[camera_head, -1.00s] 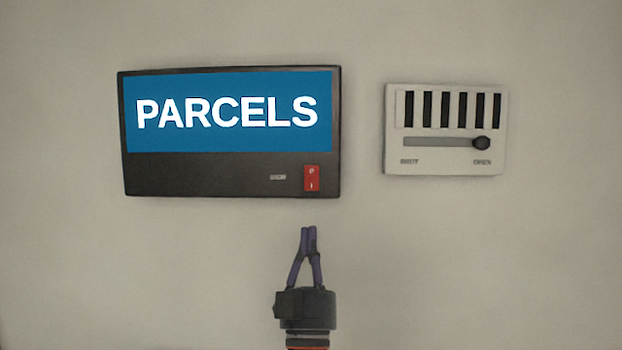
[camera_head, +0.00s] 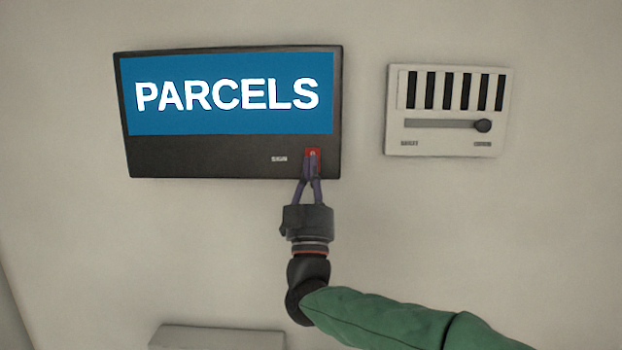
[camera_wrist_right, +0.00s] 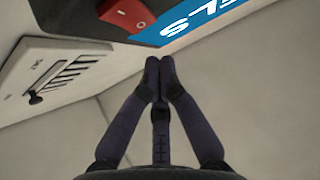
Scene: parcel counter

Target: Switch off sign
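The sign (camera_head: 220,164) is a dark wall box with a lit blue panel (camera_head: 228,118) reading PARCELS. Its red rocker switch (camera_head: 313,153) is at the lower right of the box, partly hidden behind my fingertips. My right gripper (camera_head: 311,166) comes from below with its fingertips together, in front of the switch in the head view. In the right wrist view, the shut fingertips (camera_wrist_right: 160,64) hold nothing, and the red switch (camera_wrist_right: 126,14) shows above and left of them, with a visible gap in the picture. My left gripper is not in view.
A white vent panel (camera_head: 395,148) with dark slots is on the wall to the right of the sign. Its slider knob (camera_head: 483,126) is at the right end. A pale ledge or box (camera_head: 218,338) shows at the bottom. The wall between is bare.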

